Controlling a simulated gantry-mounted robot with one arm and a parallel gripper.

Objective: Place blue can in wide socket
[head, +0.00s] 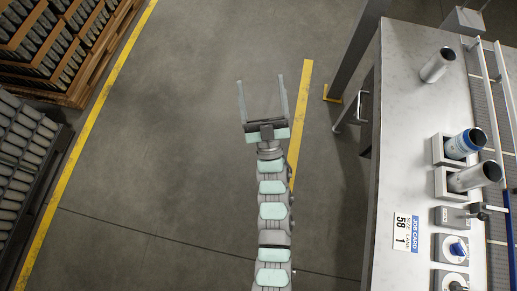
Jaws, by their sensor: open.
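A can with a blue band (456,147) stands in the upper of two pale square sockets (437,150) on the metal workbench at the right. A plain silver can (468,180) stands in the lower socket (441,183). The cans hide the insides of both sockets, and I cannot tell which is the wide one. Another plain silver can (434,70) stands on the bare bench top farther up. My gripper (261,79) is open and empty over the grey floor, well left of the bench and apart from all cans.
The workbench (400,130) carries a job card (406,232) and control boxes with knobs (453,247). A conveyor with rails (482,85) runs along its right side. A dark post (352,55) stands near its left edge. Stacked crates (60,45) and a dark rack (25,150) are far left; floor between is clear.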

